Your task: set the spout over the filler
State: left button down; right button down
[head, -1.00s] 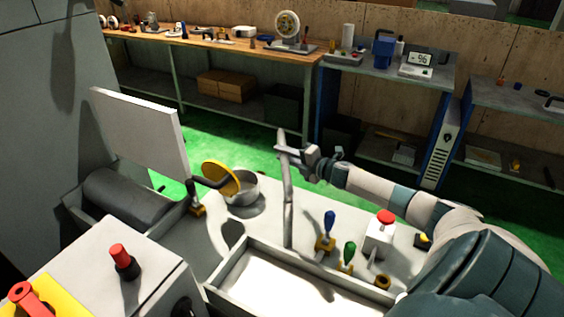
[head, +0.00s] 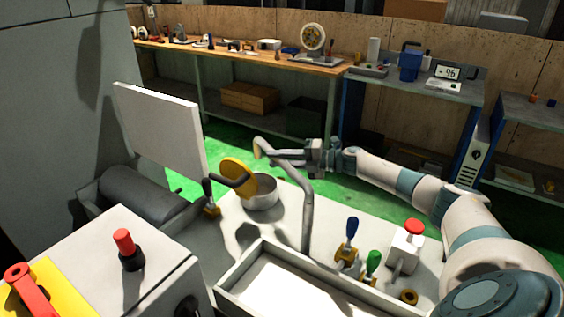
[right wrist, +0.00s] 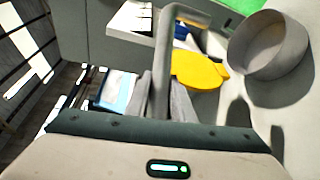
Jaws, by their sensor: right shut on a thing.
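The spout (head: 307,205) is a grey bent pipe rising from the light grey machine top. Its upper arm runs left, and its open end (head: 259,146) appears above the filler in the head view; whether it is directly over it I cannot tell. The filler (head: 263,198) is a round grey cup with its yellow lid (head: 238,174) tilted up on the left. My right gripper (head: 313,158) is shut on the spout's upper arm. In the right wrist view the fingers (right wrist: 165,98) hold the pipe (right wrist: 166,55), with the filler (right wrist: 262,50) to the right. My left gripper is out of view.
A white upright panel (head: 160,128) stands left of the filler. A blue-handled valve (head: 351,232), a green-handled valve (head: 371,264) and a red-button box (head: 405,248) stand right of the spout. A white tray (head: 232,280) lies in front. Benches line the back wall.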

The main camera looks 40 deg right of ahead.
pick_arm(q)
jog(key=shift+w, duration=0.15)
pick_arm(e)
jog(key=shift+a+f, duration=0.1)
jog(key=shift+a, duration=0.05)
jog(key=c, duration=1.5)
grip_release()
jog(key=shift+c, duration=0.2)
jog(key=shift+s+d, duration=0.4)
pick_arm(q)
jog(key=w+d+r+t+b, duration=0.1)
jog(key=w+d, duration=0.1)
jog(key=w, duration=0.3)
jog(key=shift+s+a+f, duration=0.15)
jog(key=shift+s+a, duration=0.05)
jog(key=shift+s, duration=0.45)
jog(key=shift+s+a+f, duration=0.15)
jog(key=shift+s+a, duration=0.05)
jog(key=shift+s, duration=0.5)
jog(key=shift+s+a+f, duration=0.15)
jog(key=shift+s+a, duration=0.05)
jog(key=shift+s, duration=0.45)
pick_arm(e)
jog(key=v, duration=1.6)
